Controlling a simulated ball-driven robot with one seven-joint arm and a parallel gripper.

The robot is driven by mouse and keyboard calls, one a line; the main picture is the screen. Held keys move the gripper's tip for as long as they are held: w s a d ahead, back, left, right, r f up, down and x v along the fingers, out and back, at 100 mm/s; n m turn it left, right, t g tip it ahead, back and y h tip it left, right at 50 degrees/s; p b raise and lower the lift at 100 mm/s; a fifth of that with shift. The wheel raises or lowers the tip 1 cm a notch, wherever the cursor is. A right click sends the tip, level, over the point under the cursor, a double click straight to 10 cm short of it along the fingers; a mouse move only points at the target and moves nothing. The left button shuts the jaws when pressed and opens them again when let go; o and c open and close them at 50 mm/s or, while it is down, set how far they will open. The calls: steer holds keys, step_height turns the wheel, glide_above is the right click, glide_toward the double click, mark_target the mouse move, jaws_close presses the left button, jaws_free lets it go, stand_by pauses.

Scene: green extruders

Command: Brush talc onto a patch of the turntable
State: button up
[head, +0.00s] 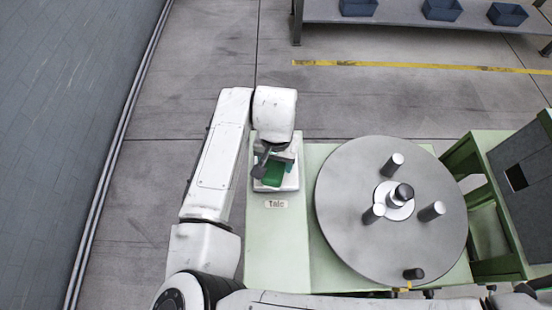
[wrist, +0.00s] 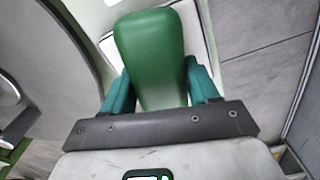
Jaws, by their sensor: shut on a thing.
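My gripper (head: 276,160) is over the left end of the pale green table. In the wrist view its two teal fingers (wrist: 160,85) are closed on the sides of a broad green brush handle (wrist: 150,45). The green of the brush (head: 272,174) also shows in the head view, over a white tray (head: 291,184) behind the "Talc" label (head: 276,204). The bristles are hidden, so I cannot tell whether they touch the talc. The grey round turntable (head: 340,200) is to the right, and part of it (wrist: 35,55) shows at the left of the wrist view.
Several upright metal posts (head: 431,211) and a central hub (head: 394,200) stand on the turntable. A dark knob (head: 413,274) sits near its front edge. A green machine frame (head: 490,200) stands at the right. The turntable's left part is bare.

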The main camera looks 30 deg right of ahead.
steer(key=shift+r+p, duration=1.95)
steer(key=shift+r, duration=1.45)
